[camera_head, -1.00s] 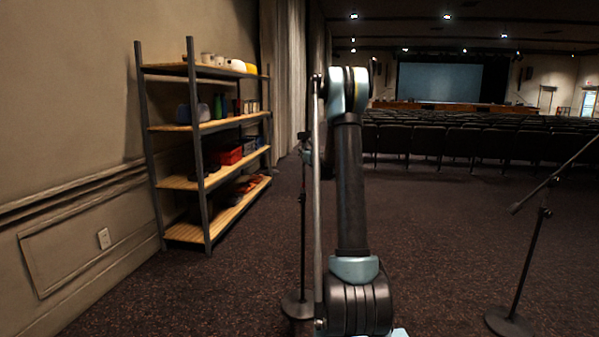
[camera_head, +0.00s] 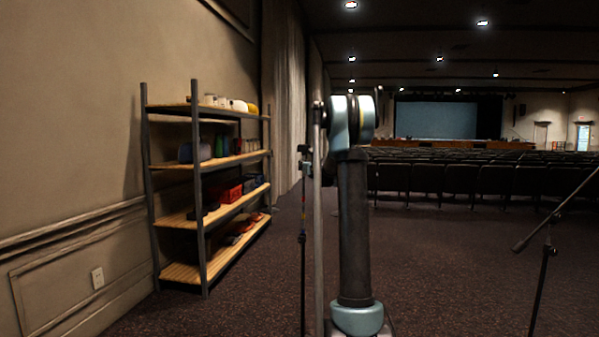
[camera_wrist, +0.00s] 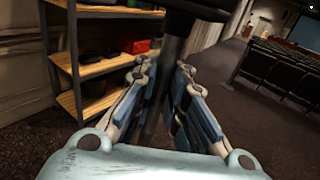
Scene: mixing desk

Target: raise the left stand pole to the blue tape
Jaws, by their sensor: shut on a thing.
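The left stand pole (camera_head: 303,270) is a thin dark upright left of my arm in the head view. Its foot is below the picture. In the wrist view the dark pole (camera_wrist: 173,65) runs between the fingers of my gripper (camera_wrist: 161,88), which are shut on it. A wider dark part (camera_wrist: 195,7) crosses the top of that view. In the head view my arm hides most of the gripper. A small coloured mark (camera_head: 302,213) shows on the pole, but I cannot make out the blue tape clearly.
A metal shelf (camera_head: 198,225) with wooden boards and several items stands at the left wall. A second stand (camera_head: 540,285) with a slanted boom is at the right. Rows of seats (camera_head: 450,180) lie behind.

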